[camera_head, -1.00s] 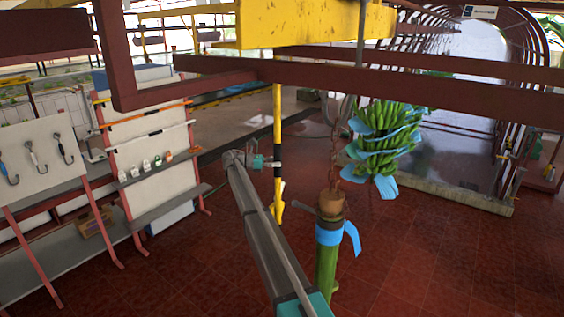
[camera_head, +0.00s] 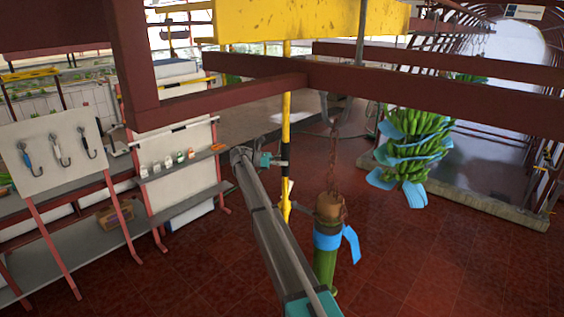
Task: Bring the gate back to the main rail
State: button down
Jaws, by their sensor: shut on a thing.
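A yellow overhead beam (camera_head: 300,20) with dark marks, which looks like the gate, crosses the top of the view. A yellow upright rod (camera_head: 287,110) hangs below it. My gripper (camera_head: 279,162) is at the end of my grey arm and is shut on the rod, partway down. The fingertips are small and partly hidden at the rod. Dark red rails (camera_head: 420,89) run across in front and below the beam. Which of them is the main rail, and whether the beam's ends meet a rail, I cannot tell.
A green banana bunch with blue sheets (camera_head: 413,145) hangs at right. A cut green stem with a blue band (camera_head: 328,235) hangs on a chain, close right of my arm. A tool board (camera_head: 50,155) and shelves (camera_head: 180,165) stand at left. Red tiled floor (camera_head: 430,270) is open at right.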

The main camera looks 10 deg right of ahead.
jog(key=shift+w+d, duration=0.25)
jog(key=shift+w, duration=0.05)
jog(key=c, duration=0.5)
grip_release()
jog(key=shift+r, duration=0.1)
jog(key=shift+c, duration=0.2)
jog(key=o, duration=0.3)
jog(key=shift+w+d+f, duration=0.15)
jog(key=shift+w+f, duration=0.05)
jog(key=shift+o, duration=0.2)
jog(key=shift+s+a, duration=0.15)
jog(key=shift+a, duration=0.2)
jog(key=shift+d, duration=0.1)
jog(key=shift+s+a+r+n+t, duration=0.15)
jog(key=shift+s+a+n+t, duration=0.3)
jog(key=shift+a+t, duration=0.2)
jog(key=s+a+n+t+y, duration=0.1)
jog(key=s+a+n+t, duration=0.5)
jog(key=a+n+t, duration=0.2)
jog(key=a+t, duration=0.2)
jog(key=t, duration=0.2)
jog(key=shift+s+a+y, duration=0.25)
jog(key=shift+a+y, duration=0.05)
jog(key=shift+a, duration=0.05)
